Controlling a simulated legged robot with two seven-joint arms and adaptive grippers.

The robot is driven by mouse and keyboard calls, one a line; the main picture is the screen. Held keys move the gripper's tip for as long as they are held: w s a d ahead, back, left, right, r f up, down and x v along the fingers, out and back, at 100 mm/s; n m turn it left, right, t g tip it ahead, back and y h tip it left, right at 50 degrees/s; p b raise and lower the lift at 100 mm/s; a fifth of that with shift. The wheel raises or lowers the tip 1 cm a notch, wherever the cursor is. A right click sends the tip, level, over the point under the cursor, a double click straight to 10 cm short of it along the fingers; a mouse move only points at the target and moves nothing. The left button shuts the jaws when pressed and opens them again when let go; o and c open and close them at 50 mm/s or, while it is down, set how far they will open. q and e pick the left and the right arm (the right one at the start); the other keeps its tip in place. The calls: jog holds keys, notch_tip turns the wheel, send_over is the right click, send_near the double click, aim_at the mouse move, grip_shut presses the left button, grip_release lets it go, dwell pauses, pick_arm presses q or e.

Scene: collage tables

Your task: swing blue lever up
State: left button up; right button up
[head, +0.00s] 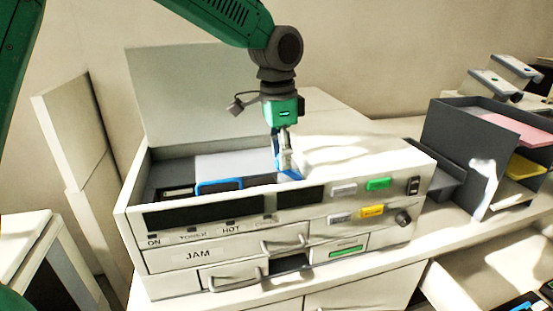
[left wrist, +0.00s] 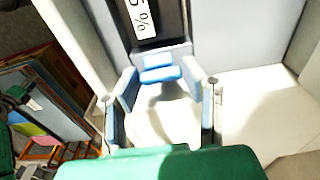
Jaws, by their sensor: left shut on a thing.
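The blue lever (head: 276,156) stands in the open top bay of the white office machine (head: 135,222), with its lower part among dark and blue parts. My left gripper (head: 285,160) reaches down from above and is shut on the lever. In the left wrist view, the blue lever's end (left wrist: 160,73) lies between the two fingertips (left wrist: 163,70). The fingers hide part of the lever in the head view. A second blue handle-like piece (head: 220,186) lies farther left in the bay. My right gripper is not in view.
The machine's raised lid (head: 190,95) stands behind the bay. Its front has dark panels, buttons and a drawer marked JAM (head: 198,254). A dark paper sorter (head: 455,145) with pink and yellow sheets stands at right. The space above the machine's right top is clear.

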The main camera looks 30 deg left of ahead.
aim_at(308, 159)
pick_arm(q)
jog(key=w+g+y, duration=0.1)
jog(key=w+d+g+y, duration=0.1)
jog(key=shift+d+r+g, duration=0.3)
jog(key=shift+r, duration=0.1)
jog(key=shift+w+d+g+y, duration=0.55)
jog(key=shift+w+g+y, duration=0.05)
jog(key=shift+g+y, duration=0.45)
jog(key=shift+w+d+g+y, duration=0.55)
jog(key=shift+g+y, duration=0.4)
jog(key=shift+g, duration=0.1)
jog(key=shift+a, duration=0.1)
jog(key=o, duration=1)
jog(key=shift+o, duration=0.7)
jog(key=shift+w+f, duration=0.1)
jog(key=shift+w, duration=0.15)
